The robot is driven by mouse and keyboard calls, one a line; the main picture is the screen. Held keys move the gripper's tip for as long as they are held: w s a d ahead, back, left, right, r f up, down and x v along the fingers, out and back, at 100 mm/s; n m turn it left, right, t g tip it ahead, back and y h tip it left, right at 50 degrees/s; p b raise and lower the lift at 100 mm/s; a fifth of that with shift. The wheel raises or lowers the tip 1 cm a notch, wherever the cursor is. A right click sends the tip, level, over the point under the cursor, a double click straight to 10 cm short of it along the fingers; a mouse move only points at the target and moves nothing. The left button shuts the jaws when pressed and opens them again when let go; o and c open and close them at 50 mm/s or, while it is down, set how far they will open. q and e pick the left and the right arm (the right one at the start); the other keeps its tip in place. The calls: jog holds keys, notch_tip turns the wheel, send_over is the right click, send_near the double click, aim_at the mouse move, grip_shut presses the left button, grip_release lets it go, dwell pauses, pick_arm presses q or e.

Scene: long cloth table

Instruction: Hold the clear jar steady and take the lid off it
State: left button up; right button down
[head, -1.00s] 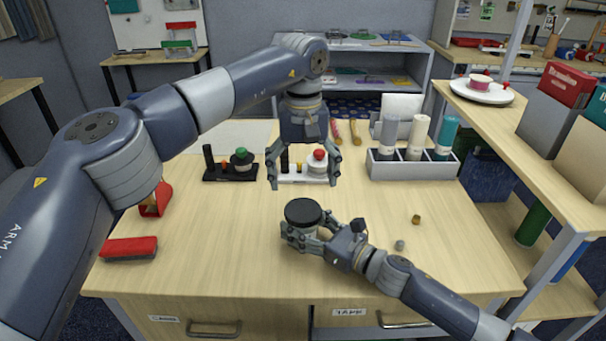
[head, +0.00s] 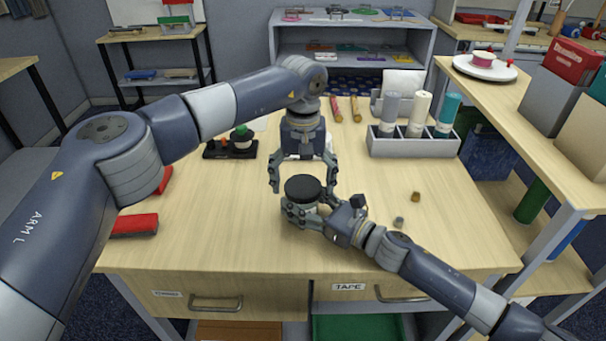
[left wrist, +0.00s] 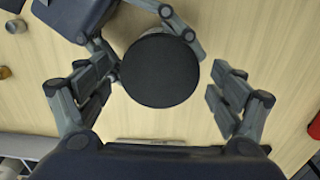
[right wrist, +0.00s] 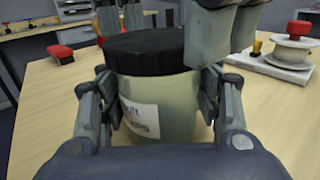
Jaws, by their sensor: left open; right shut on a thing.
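The clear jar (right wrist: 160,108) stands upright on the table with a pale label on its side. Its black round lid (head: 303,188) is on top and shows as a dark disc in the left wrist view (left wrist: 160,70). My right gripper (head: 303,214) is shut on the jar's body, one finger on each side in the right wrist view (right wrist: 160,105). My left gripper (head: 302,186) is open above the jar, pointing down. In the left wrist view its fingers (left wrist: 160,92) are spread on both sides of the lid, with gaps.
Behind stand a black rack with a green-topped spool (head: 241,137) and a grey bin with rolls (head: 412,143). A red brush (head: 134,225) lies at the left. Two small pieces (head: 415,196) lie right of the jar. The front table is clear.

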pick_arm(q)
jog(key=c, duration=1.1)
